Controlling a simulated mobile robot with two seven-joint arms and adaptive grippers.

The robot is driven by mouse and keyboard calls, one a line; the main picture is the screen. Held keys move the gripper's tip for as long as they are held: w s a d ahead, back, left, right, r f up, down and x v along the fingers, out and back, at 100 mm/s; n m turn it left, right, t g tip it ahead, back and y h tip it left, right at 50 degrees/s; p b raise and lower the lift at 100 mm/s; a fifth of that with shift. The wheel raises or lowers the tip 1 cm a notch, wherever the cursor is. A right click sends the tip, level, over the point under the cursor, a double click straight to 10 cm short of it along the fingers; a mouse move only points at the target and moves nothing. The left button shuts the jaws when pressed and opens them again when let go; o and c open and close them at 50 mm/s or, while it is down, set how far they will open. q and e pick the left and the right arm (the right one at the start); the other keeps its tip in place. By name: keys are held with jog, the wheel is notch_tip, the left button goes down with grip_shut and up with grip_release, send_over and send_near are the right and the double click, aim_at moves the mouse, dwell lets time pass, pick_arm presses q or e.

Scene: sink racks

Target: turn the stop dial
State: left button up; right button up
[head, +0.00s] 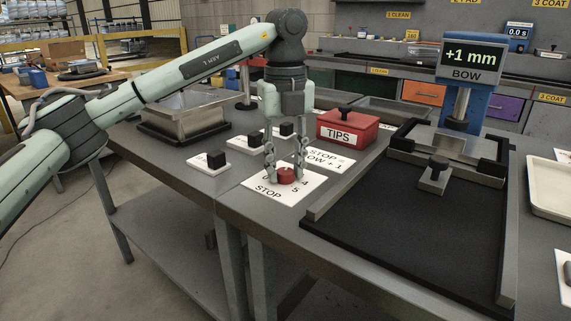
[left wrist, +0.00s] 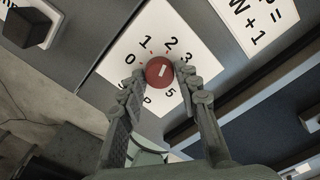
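The red stop dial (head: 286,175) stands on a white card (head: 262,194) marked STOP with numbers around it. In the left wrist view the dial (left wrist: 159,71) shows a short white line slanting toward the upper right, roughly the 2-3 side; its pointing end is unclear. My left gripper (head: 286,172) points straight down over the card, one finger on each side of the dial. The fingertips (left wrist: 159,76) are very close to the dial, with narrow gaps seeming to show. The right finger hides part of the numbers near 4. My right gripper is not in view.
A display (head: 466,62) reads "+1 mm BOW". A card (head: 325,156) reads "STOP = BOW + 1", partly hidden. A black-matted fixture (head: 400,230) lies right.

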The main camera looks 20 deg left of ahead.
aim_at(285, 171)
pick_arm(q)
jog(key=o, duration=0.3)
notch_tip(285, 171, up, 12)
dwell(0.6)
dwell(0.3)
